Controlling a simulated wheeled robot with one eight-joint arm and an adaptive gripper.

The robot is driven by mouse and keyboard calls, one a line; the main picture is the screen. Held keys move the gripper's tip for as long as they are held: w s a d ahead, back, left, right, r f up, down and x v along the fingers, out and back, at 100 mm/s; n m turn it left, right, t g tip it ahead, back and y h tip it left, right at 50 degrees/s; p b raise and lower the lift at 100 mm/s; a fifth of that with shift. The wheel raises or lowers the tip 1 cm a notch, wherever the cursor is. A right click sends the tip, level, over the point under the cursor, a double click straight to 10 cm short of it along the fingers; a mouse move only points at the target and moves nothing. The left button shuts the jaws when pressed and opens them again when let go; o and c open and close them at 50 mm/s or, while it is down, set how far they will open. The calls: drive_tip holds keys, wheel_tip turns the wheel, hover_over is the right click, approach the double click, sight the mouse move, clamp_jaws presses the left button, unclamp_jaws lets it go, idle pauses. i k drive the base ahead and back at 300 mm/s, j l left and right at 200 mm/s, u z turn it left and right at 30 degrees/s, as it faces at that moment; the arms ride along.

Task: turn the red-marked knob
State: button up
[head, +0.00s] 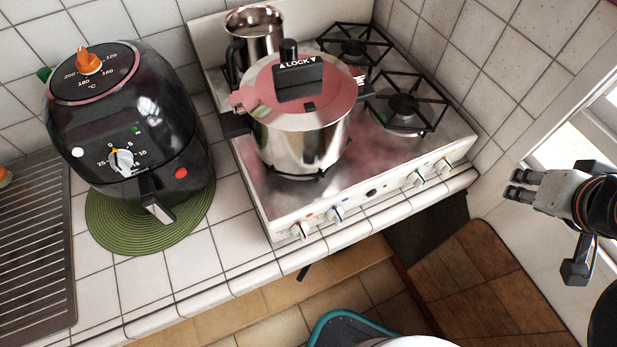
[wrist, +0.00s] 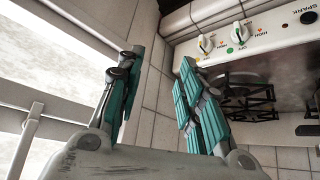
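Several white knobs line the sloped front panel of the stove (head: 262,203). The leftmost knob (head: 300,230) appears to have a small red mark beside it. The knob to its right (head: 336,213) seems to have a blue mark. Two more knobs are farther right, one with a green mark (head: 415,179) and one with a yellowish mark (head: 442,167); these two also show in the wrist view. My gripper (head: 543,228) is at the far right in the head view, well away from the leftmost knob. In the wrist view my gripper's fingers (wrist: 162,65) are apart with nothing between them.
A steel pot with a reddish lid (head: 300,140) stands on the front left burner, a steel jug (head: 255,35) behind it. A black air fryer (head: 125,120) stands on a green mat (head: 110,236). A tiled wall and window (head: 600,125) are near my gripper.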

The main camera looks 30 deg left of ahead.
sight(300, 229)
drive_tip(key=k+u, duration=0.15)
drive_tip(key=u, duration=1.55)
drive_tip(key=k+z, duration=0.2)
drive_tip(key=z, duration=0.3)
drive_tip(key=k+j+u, duration=0.45)
drive_tip(key=k+j, duration=0.7)
